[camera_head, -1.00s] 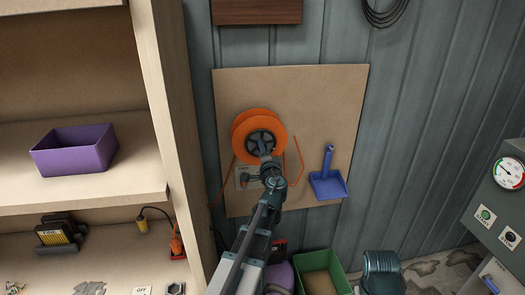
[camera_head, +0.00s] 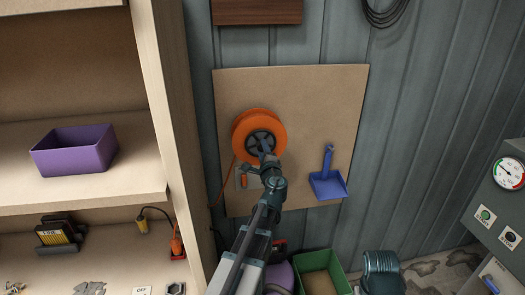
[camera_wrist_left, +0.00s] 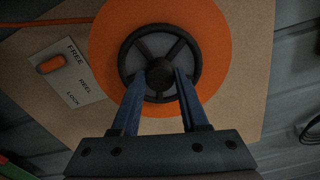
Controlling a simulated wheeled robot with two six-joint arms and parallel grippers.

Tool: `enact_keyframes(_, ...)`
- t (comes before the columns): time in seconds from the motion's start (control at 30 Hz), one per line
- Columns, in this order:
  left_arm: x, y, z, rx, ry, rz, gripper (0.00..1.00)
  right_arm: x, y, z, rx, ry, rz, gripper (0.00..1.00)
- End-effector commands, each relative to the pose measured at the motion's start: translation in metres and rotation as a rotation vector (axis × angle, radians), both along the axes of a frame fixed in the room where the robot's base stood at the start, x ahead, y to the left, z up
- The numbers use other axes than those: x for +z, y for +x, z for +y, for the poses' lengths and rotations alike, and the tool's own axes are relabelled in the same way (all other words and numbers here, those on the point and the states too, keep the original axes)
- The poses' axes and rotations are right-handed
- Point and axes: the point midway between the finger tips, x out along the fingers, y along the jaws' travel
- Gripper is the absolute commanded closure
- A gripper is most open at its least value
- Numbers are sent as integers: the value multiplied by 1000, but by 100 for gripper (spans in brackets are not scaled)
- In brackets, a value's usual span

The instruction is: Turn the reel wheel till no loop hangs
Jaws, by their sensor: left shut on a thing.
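The orange cable reel (camera_head: 276,125) is mounted on a tan board on the wall, with a dark spoked wheel (camera_head: 259,139) at its centre. My left gripper (camera_head: 266,155) is at this wheel; in the left wrist view its blue fingers (camera_wrist_left: 160,76) are shut on it beside the hub. An orange cord (camera_head: 224,180) runs down from the reel's left side. No loop shows hanging at the reel's right side. A FREE/REEL/LOCK plate (camera_wrist_left: 80,75) with an orange handle (camera_wrist_left: 53,64) is beside the reel. My right gripper is not in view.
A blue dustpan (camera_head: 328,184) hangs right of the reel. Wooden shelves with a purple bin (camera_head: 75,150) stand at the left. A green bin (camera_head: 322,272) is below, and a grey panel with a gauge (camera_head: 509,174) is at the right.

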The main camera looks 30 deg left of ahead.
Motion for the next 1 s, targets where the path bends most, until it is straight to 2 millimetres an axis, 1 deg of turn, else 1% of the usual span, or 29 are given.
enact_keyframes(0.37,-1,-1,-1,-2,-2,0,100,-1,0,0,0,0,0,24)
enact_keyframes(0.4,-1,-1,-1,-2,-2,0,49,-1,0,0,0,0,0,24)
enact_keyframes(0.53,-1,-1,-1,-1,-2,0,26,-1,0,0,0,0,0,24)
enact_keyframes(0.83,0,-1,0,0,0,0,26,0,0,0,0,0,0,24)
enact_keyframes(1.0,0,-6,-3,0,0,0,26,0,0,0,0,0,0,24)
